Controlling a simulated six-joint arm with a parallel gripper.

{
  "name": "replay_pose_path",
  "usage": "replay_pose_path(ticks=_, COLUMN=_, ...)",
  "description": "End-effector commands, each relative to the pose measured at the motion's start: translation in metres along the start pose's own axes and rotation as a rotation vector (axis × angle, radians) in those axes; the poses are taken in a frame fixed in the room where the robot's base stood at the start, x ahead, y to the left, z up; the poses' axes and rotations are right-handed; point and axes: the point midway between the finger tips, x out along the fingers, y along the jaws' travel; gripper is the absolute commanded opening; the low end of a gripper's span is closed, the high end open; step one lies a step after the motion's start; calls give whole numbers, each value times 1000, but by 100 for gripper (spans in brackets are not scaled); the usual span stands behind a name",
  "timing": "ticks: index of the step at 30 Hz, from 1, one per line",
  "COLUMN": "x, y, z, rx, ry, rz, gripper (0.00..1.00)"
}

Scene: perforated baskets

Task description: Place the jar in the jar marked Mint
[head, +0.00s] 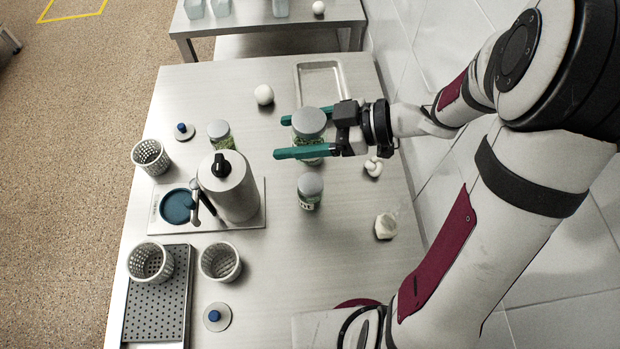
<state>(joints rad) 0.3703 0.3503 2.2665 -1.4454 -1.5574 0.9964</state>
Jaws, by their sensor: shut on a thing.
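My gripper (281,137) has two teal fingers and is shut on a glass jar (309,123) with a grey lid and green contents. The fingers pass on either side of it. Whether the jar is raised off the table is hard to tell. A third jar (220,133) with green contents stands to the left, behind the kettle. I cannot make out the word Mint on any jar.
A steel kettle (232,190) stands on a board at left. Perforated baskets (151,157), (220,262), (149,262) stand around it, one on a perforated tray (160,310). A shallow metal tray (322,66) lies at the back. White knobbly objects (373,167), (385,227) lie at right.

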Motion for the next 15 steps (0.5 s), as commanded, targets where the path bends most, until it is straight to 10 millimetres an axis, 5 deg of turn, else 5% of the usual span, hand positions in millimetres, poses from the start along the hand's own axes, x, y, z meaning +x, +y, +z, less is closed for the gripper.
replay_pose_path(ticks=15, x=36, y=-6, z=93, rx=-7, ry=2, rz=-19, gripper=0)
